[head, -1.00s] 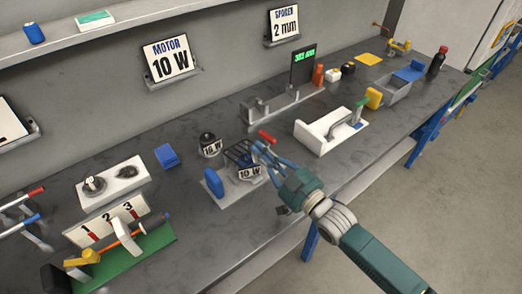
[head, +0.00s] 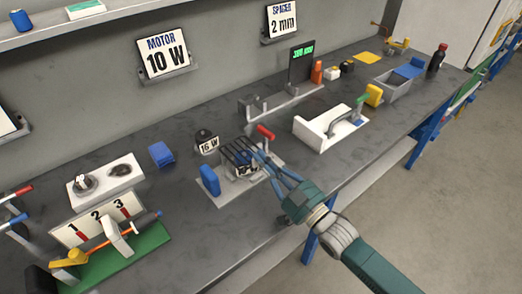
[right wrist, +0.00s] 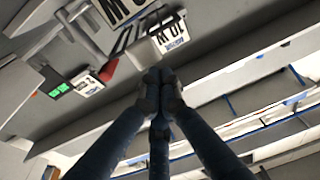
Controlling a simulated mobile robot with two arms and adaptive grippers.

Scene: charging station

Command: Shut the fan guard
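The fan guard (head: 238,153), a dark wire grille, stands tilted over a small motor with a partly covered white label (head: 245,170). The motor sits on a grey base with a blue block (head: 209,179) at its left and a red handle (head: 265,131) behind. My right gripper (head: 262,158) is at the guard's right edge; whether it touches cannot be told. In the right wrist view its fingers (right wrist: 160,80) meet at the tips with nothing seen between them. The guard's dark bars (right wrist: 124,40) show beyond. My left gripper is not in view.
A second black motor (head: 206,141) labelled 16 W stands behind left. A grey rail bracket (head: 280,102) is behind. The bench front (head: 300,190) near my right arm is clear.

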